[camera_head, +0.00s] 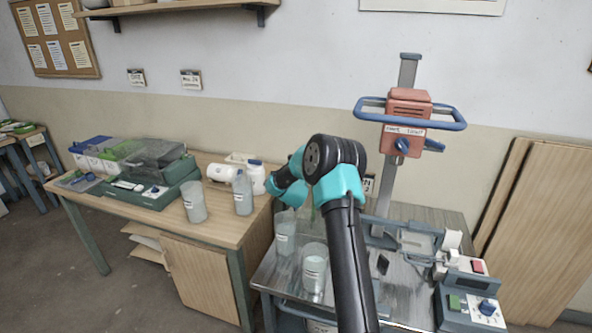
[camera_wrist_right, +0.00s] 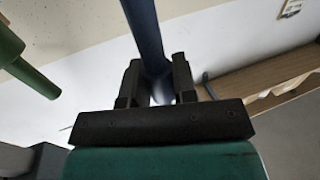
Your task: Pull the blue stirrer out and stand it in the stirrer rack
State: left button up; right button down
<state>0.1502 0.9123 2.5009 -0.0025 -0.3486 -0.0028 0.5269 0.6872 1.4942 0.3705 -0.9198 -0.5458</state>
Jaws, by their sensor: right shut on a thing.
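The blue stirrer (camera_wrist_right: 146,30) shows in the right wrist view as a dark blue shaft between the two black fingers. My right gripper (camera_wrist_right: 157,85) is shut on it. In the head view my right arm reaches up from the bottom and bends left over the bench, and it hides the gripper and the stirrer. A green rod (camera_wrist_right: 22,62), perhaps another stirrer, is at the left of the wrist view, apart from the gripper. Two pale translucent containers (camera_head: 314,270) (camera_head: 285,238) stand below my arm. I cannot make out the stirrer rack for certain. My left gripper is not in view.
A red-headed machine on a stand (camera_head: 407,105) rises right of my arm. A control box (camera_head: 470,308) is at the lower right. The wooden table (camera_head: 222,228) at left holds a green case (camera_head: 150,192), a beaker (camera_head: 194,203) and bottles (camera_head: 243,195).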

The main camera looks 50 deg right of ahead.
jog(key=shift+f, duration=2.2)
jog(key=shift+a+f, duration=0.1)
jog(key=shift+f, duration=1.85)
dwell(1.0)
dwell(0.4)
jog(key=c, duration=0.8)
grip_release()
jog(key=shift+o, duration=0.6)
jog(key=shift+s, duration=0.1)
